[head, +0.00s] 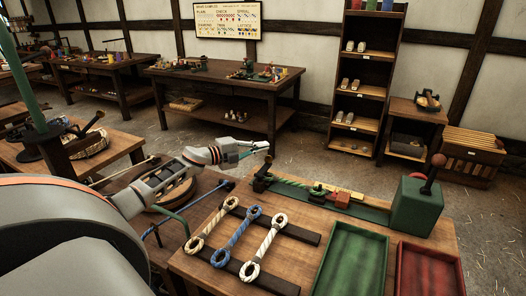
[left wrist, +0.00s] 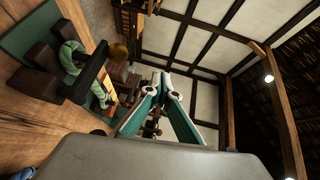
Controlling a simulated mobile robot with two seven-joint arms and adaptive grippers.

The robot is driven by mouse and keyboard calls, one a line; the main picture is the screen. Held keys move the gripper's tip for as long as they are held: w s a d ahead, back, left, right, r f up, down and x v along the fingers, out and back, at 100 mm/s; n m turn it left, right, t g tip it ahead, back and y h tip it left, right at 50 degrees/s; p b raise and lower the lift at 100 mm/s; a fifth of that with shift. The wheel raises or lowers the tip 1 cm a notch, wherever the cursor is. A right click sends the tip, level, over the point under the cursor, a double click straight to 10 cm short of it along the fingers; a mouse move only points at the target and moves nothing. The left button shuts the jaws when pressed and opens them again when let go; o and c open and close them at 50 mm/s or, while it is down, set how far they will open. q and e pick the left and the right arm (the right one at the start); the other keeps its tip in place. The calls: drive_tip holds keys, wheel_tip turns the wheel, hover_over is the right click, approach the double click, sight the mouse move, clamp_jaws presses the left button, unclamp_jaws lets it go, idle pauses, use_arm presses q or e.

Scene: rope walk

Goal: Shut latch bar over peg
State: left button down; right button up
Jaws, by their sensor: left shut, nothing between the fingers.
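A green board (head: 348,207) lies along the back edge of the wooden bench. At its left end is a dark fitting (head: 262,183) with a slim bar rising from it, which looks like the latch; it also shows in the left wrist view as a black piece (left wrist: 88,70) beside the green rope. I cannot make out the peg separately. A light green rope (head: 292,183) runs right from the fitting.
Three looped ropes, cream, blue (head: 237,236) and white, lie across dark rails in front. A green tray (head: 350,262) and a red tray (head: 427,270) are at right.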

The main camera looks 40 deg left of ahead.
sight(264, 165)
use_arm(q)
drive_tip(key=shift+w+a+f, duration=0.15)
drive_tip(key=shift+w+a, duration=0.05)
drive_tip(key=shift+w, duration=0.5)
drive_tip(key=shift+w+a+f+g, duration=0.1)
drive_tip(key=shift+w+f+g, duration=0.05)
drive_tip(key=shift+w+g, duration=0.2)
drive_tip(key=shift+w+f+n+g, duration=0.15)
drive_tip(key=shift+f+n+g, duration=0.15)
drive_tip(key=shift+n+g, duration=0.1)
drive_tip(key=shift+w+a+f+p, duration=0.2)
drive_tip(key=shift+w+f+p, duration=0.2)
drive_tip(key=shift+w, duration=0.2)
drive_tip(key=shift+w+f+n+g, duration=0.35)
drive_tip(key=shift+f+g, duration=0.1)
drive_tip(key=shift+f, duration=0.2)
